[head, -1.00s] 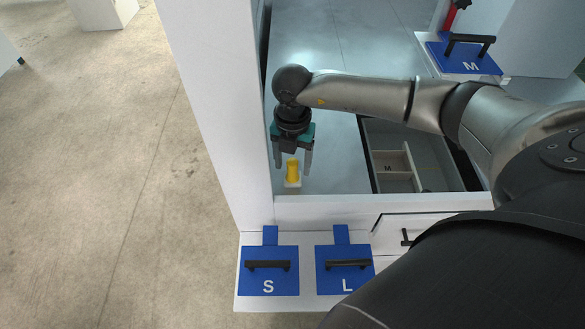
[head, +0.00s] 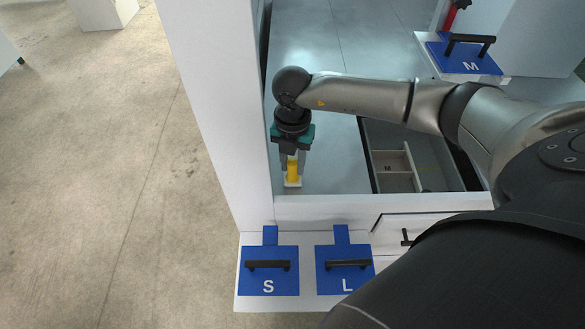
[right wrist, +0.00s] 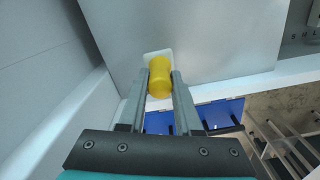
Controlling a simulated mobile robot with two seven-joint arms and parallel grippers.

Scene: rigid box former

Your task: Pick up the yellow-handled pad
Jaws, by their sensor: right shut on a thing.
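The pad's yellow handle (head: 292,169) stands upright on its small white base (head: 292,184), on the grey surface close to the white wall in the head view. My right gripper (head: 292,166) points down and is shut on the yellow handle. In the right wrist view the two fingers press on both sides of the yellow handle (right wrist: 160,80), and the white base (right wrist: 151,56) shows past it. The base appears to rest on the surface. My left gripper is not in view.
A white wall (head: 222,110) rises just left of the gripper. A low white ledge (head: 340,206) runs in front. To the right is an open compartment with a divided tray (head: 398,182). Blue plates marked S (head: 285,255), L (head: 327,283) and M (head: 462,63) have black handles.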

